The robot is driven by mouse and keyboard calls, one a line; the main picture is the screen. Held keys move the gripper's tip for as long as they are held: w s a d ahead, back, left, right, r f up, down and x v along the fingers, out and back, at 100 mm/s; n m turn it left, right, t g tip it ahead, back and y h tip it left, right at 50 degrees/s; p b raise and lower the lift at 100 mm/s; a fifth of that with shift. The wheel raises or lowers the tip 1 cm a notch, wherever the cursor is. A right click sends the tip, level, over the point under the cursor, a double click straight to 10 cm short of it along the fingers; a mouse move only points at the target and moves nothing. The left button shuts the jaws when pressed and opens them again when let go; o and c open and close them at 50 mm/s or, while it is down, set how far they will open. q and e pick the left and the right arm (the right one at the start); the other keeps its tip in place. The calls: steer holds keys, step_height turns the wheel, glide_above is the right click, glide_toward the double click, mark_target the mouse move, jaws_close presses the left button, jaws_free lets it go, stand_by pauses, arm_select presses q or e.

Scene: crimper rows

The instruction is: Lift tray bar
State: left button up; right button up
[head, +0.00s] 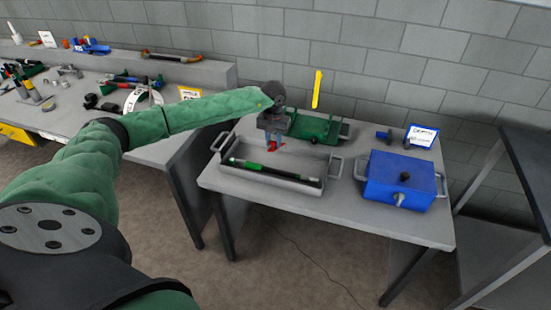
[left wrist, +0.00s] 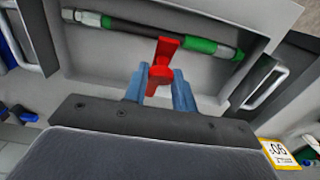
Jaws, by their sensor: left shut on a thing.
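A light grey tray (head: 265,184) with a handle at each end sits on the grey table. A dark hose with green bands (head: 272,175) lies inside it; the hose also shows in the left wrist view (left wrist: 130,30). My left gripper (head: 271,141) is above the tray's far side, pointing down. Its blue fingers (left wrist: 160,88) are shut on a red, T-topped piece (left wrist: 162,66). I cannot tell whether the red piece is fixed to the tray or separate. The tray (left wrist: 105,62) fills much of the left wrist view. My right gripper is not in view.
A green tray (head: 318,128) stands behind the grey one. A blue box (head: 385,185) with a knob stands to the right, with a white sign (head: 422,137) behind it. A bench (head: 165,75) with several tools is on the left.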

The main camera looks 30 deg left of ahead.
arm_select(q)
steer(key=shift+w+a+r+b, duration=0.25)
steer(key=shift+w+r+b, duration=0.35)
steer(key=shift+w, duration=0.45)
steer(key=shift+w+a+r+b, duration=0.2)
steer(key=shift+w+r+b, duration=0.2)
steer(key=shift+w+r, duration=0.5)
steer(key=shift+w+a+r+b, duration=0.25)
steer(key=shift+w+r, duration=0.2)
steer(key=shift+w, duration=0.3)
steer(key=shift+w+a+r+b, duration=0.1)
steer(key=shift+w+r+b, duration=0.1)
steer(key=shift+w+r, duration=0.35)
steer(key=shift+w+a+r+b, duration=0.2)
steer(key=shift+w+r+b, duration=0.1)
steer(key=shift+w, duration=0.6)
steer(key=shift+w, duration=0.1)
